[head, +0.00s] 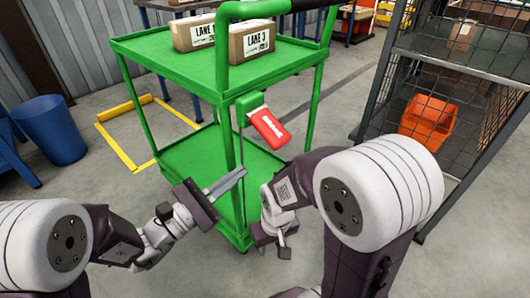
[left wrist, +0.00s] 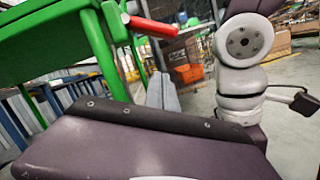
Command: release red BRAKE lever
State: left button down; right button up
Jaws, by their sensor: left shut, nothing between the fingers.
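The red BRAKE lever (head: 269,129) sticks out from a green bracket on the near corner post of the green cart (head: 165,50). It slants down to the right. The lever also shows as a red bar (left wrist: 152,26) in the left wrist view. My left gripper (head: 242,172) is shut and empty, with its fingertips below and a little left of the lever, apart from it. Its grey fingers (left wrist: 162,92) show in the left wrist view below the lever. My right gripper (head: 272,244) is lower, near the cart's base; its finger opening is unclear.
Two cartons, one labelled LANE 3 (head: 251,41), stand on the cart's top shelf. A wire-mesh rack (head: 470,60) with an orange bin (head: 428,122) stands at the right. A blue bin (head: 50,128) is at the left. Yellow floor marking (head: 117,147) lies beside the cart.

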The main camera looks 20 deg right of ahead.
aim_at(270, 128)
pick_arm(q)
jog(key=d+r+b, duration=0.3)
jog(key=d+r, duration=0.2)
jog(key=d, duration=0.2)
jog(key=shift+d, duration=0.25)
jog(key=shift+w, duration=0.1)
